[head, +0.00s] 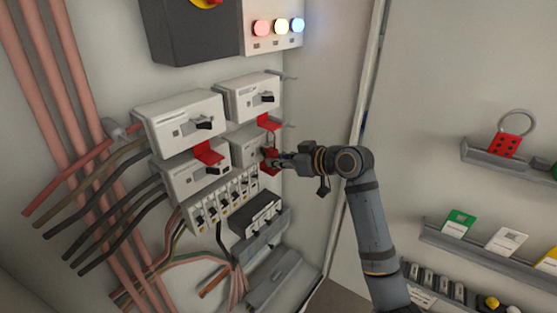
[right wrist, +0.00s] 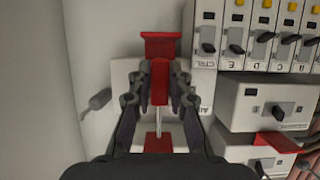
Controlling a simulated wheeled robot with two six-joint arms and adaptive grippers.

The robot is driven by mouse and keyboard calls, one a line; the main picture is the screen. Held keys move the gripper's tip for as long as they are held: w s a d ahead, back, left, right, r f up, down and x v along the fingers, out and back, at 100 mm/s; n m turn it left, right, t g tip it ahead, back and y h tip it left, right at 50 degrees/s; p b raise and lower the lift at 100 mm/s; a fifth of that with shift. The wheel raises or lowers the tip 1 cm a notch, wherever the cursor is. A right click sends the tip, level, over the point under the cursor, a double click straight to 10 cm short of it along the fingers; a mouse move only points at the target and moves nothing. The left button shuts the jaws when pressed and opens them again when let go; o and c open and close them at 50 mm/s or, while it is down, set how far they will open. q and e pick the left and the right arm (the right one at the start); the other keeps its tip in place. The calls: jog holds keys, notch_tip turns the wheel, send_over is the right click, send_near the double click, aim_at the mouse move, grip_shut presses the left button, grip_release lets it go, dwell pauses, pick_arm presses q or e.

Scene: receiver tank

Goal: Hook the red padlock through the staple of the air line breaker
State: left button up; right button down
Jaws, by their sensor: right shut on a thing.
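The red padlock (right wrist: 160,82) is pinched between the fingers of my right gripper (right wrist: 161,90). Its thin pale shackle (right wrist: 158,120) points down in the right wrist view. The white air line breaker (right wrist: 122,75) is behind it, its label partly hidden; it also shows in the head view (head: 243,146). A red staple plate (right wrist: 160,43) shows just above the padlock body in the right wrist view. In the head view my right gripper (head: 277,161) is at the breaker's right end. My left gripper is not in view.
Another red staple (right wrist: 158,143) shows lower in the right wrist view. A row of small breakers (head: 222,198) lies below in the head view. Cables crowd the left.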

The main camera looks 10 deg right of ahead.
jog(key=shift+f+b, duration=0.35)
jog(key=shift+f, duration=0.55)
dwell(0.6)
jog(key=c, duration=1.2)
grip_release()
jog(key=shift+o, duration=0.2)
jog(key=shift+d, duration=0.1)
jog(key=v, duration=1.2)
jog(key=shift+f, duration=0.1)
